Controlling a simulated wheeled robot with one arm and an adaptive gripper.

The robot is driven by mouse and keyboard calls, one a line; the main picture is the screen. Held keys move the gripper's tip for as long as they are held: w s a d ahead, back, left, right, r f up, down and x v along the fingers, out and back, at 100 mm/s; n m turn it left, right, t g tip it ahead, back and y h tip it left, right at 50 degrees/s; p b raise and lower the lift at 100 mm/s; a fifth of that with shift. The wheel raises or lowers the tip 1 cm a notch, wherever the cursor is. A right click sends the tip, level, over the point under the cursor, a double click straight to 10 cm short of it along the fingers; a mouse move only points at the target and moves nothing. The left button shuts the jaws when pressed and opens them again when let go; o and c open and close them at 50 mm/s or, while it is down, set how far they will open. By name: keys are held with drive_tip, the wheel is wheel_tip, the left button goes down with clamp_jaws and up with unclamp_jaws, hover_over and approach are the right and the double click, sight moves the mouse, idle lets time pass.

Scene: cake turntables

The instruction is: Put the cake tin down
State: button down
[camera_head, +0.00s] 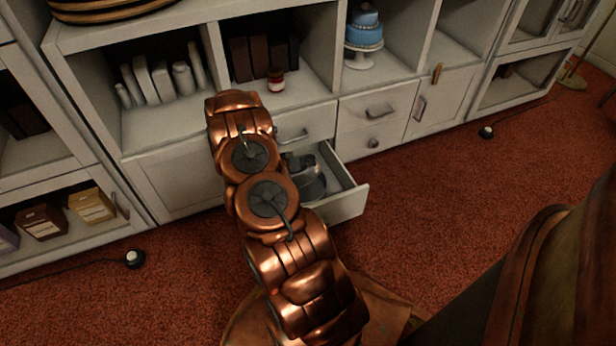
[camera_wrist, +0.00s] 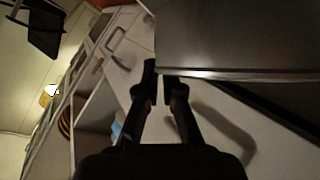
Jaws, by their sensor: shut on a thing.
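The cake tin (camera_head: 312,187) is a dark grey metal round tin. In the head view it shows in or just above the open drawer (camera_head: 345,205), partly hidden by my arm. Whether it touches the drawer floor cannot be told. In the wrist view the tin (camera_wrist: 240,40) fills the upper right as a smooth dark wall with a straight-looking edge. My gripper (camera_wrist: 163,78) has its two black fingers close together at the left end of that edge, shut on the tin. In the head view my copper arm hides most of the gripper.
The white cabinet has closed drawers (camera_head: 378,108) right of the open one. Shelves above hold a blue cake on a stand (camera_head: 364,35), a small red-and-white jar (camera_head: 276,79) and white books (camera_head: 160,80). Boxes (camera_head: 92,205) sit lower left. Red carpet (camera_head: 440,220) is open to the right.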

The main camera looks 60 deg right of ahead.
drive_tip(key=shift+f+b, duration=0.85)
drive_tip(key=shift+f, duration=1.65)
drive_tip(key=shift+f, duration=0.1)
drive_tip(key=shift+f, duration=0.15)
drive_tip(key=c, duration=1.3)
unclamp_jaws()
